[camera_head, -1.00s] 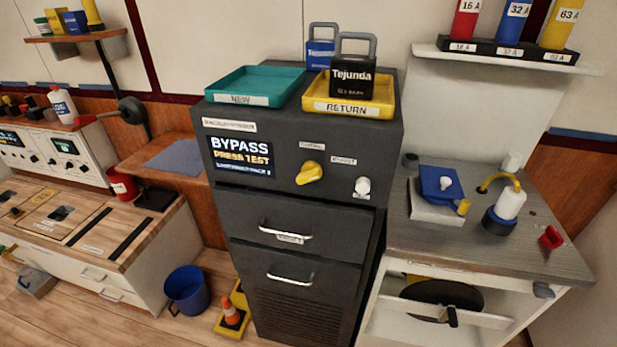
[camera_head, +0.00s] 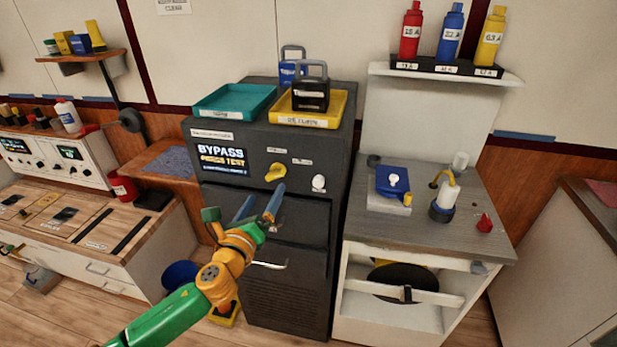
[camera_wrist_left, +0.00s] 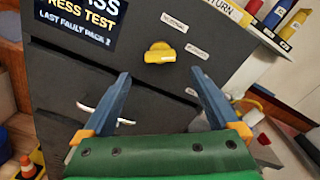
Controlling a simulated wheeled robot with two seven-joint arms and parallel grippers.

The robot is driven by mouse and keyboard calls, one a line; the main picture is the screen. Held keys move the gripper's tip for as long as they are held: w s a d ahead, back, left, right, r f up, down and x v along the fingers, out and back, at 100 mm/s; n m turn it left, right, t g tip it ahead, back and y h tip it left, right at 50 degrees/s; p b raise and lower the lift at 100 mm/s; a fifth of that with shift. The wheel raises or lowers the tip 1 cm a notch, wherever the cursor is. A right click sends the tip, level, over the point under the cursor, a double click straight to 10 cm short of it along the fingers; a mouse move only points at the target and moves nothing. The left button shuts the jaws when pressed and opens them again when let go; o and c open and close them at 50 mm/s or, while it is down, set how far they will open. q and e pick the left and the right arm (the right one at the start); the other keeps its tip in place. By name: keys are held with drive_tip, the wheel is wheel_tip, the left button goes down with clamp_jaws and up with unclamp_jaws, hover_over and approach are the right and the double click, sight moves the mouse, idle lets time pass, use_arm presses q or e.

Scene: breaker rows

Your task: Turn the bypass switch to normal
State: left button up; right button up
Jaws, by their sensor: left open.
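The yellow bypass switch knob (camera_head: 275,172) is on the front of the dark grey cabinet (camera_head: 290,290), right of a screen (camera_head: 222,158) reading "BYPASS PRESS TEST". In the left wrist view the knob (camera_wrist_left: 159,53) sits above and between my fingertips, its handle lying roughly level. My left gripper (camera_head: 260,203) is open and empty, a little below the knob and apart from it. Its blue fingers also show in the left wrist view (camera_wrist_left: 163,85). A white round button (camera_head: 319,183) is right of the knob. My right gripper is not in view.
A teal tray (camera_head: 235,113) and a yellow tray (camera_head: 340,105) stand on the cabinet, the yellow one holding a black block. A grey-topped bench (camera_head: 400,225) stands to the right.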

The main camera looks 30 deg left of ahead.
sight(273, 176)
use_arm(q)
drive_tip(key=x, duration=0.6)
drive_tip(key=shift+w+a+r+p, duration=0.3)
drive_tip(key=shift+w+a, duration=0.05)
drive_tip(key=shift+w, duration=0.4)
